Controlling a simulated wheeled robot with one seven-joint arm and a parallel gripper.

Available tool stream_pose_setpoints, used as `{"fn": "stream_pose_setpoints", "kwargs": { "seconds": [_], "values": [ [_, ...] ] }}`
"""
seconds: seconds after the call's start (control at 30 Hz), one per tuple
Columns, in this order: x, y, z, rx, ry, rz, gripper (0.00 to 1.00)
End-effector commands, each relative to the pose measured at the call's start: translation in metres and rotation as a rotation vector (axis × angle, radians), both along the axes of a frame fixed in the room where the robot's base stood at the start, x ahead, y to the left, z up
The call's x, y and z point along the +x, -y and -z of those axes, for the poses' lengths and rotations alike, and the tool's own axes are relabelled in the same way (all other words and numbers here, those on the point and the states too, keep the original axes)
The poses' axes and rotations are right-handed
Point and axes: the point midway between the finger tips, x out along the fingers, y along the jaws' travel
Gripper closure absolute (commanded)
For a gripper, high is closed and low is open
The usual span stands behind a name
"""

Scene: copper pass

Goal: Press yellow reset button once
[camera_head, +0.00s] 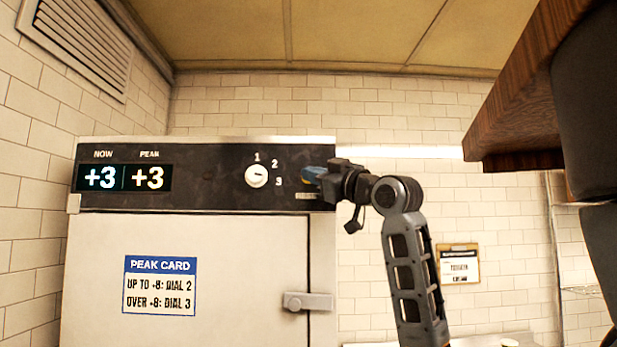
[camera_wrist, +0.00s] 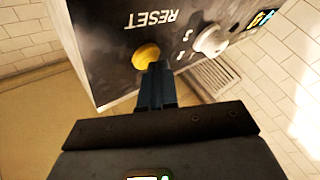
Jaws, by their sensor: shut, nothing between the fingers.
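The yellow reset button (camera_wrist: 146,54) shows in the wrist view on a dark panel, beside the word RESET, which appears upside down. My gripper (camera_wrist: 158,68) is shut and empty, its blue fingers pointing at the panel. The fingertips overlap the button's lower right edge in this view; I cannot tell whether they touch it. In the head view my gripper (camera_head: 314,174) is at the right end of the panel (camera_head: 215,185) and hides the button there.
A display (camera_head: 124,178) reads NOW +3 and PEAK +3. A white dial (camera_head: 257,176) marked 1, 2, 3 sits left of my gripper. Below are a peak card (camera_head: 160,285) and a door latch (camera_head: 307,301). A wooden edge (camera_head: 520,90) hangs at upper right.

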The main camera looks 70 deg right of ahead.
Motion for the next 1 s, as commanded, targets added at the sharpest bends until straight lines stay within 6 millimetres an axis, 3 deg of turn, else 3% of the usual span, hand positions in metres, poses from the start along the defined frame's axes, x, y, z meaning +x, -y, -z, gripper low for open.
{"fn": "stream_pose_setpoints", "kwargs": {
  "seconds": [0.73, 1.0],
  "values": [
    [-0.007, -0.017, 0.001, 0.000, 0.000, 0.000, 1.00],
    [-0.016, -0.038, 0.000, -0.001, 0.000, 0.000, 1.00]
  ]
}}
